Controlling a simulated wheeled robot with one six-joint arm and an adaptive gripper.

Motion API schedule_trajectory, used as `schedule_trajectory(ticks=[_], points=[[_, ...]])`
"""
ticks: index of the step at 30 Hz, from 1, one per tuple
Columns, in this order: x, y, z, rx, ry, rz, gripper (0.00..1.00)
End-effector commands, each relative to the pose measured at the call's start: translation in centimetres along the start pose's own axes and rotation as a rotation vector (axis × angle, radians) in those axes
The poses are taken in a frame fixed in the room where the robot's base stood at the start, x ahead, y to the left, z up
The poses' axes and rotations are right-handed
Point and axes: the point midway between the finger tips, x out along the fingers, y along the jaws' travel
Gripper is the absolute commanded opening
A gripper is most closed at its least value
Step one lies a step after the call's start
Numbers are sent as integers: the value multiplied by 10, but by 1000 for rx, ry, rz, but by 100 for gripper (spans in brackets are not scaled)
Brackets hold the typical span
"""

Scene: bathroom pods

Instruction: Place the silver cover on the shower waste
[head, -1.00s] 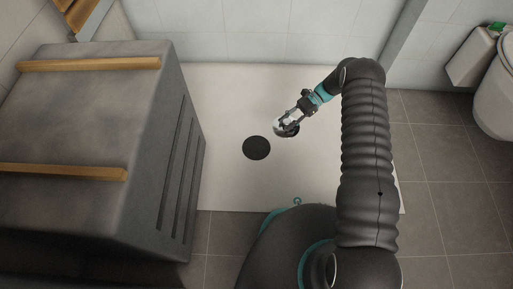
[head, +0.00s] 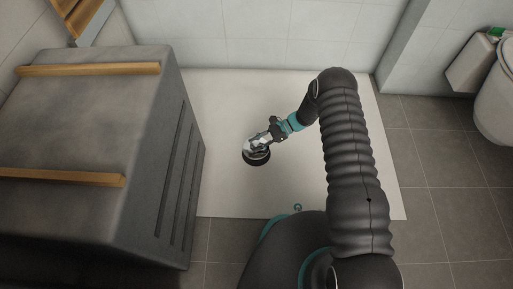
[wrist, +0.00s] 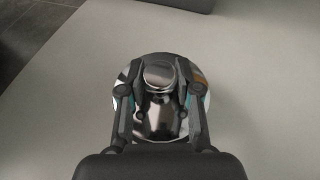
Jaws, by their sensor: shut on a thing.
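My gripper (head: 262,144) is shut on the knob of the silver cover (wrist: 158,120), a round, mirror-like dome. In the wrist view its fingers (wrist: 159,78) stand on both sides of the knob. In the head view the cover (head: 251,148) is over the shower waste (head: 258,163), a dark round opening in the pale shower floor. A dark rim of the waste shows along the near side; the rest is hidden by the cover and gripper. I cannot tell whether the cover touches the waste. The waste is not seen in the wrist view.
The pale shower tray (head: 225,195) is clear around the waste. A grey cabinet (head: 90,120) with wooden handles stands close on the left. A tiled wall (head: 240,35) is behind, and a toilet (head: 495,100) stands at the far right.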

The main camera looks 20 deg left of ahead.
Motion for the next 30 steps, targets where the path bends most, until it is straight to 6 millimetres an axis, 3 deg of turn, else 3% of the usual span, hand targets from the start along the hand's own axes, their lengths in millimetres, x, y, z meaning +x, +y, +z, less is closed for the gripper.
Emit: schedule_trajectory(ticks=[5,13,30], points=[[7,2,-6,0,0,1,0],[20,2,-37,-1,0,1,0],[22,1,-44,-1,0,1,0]])
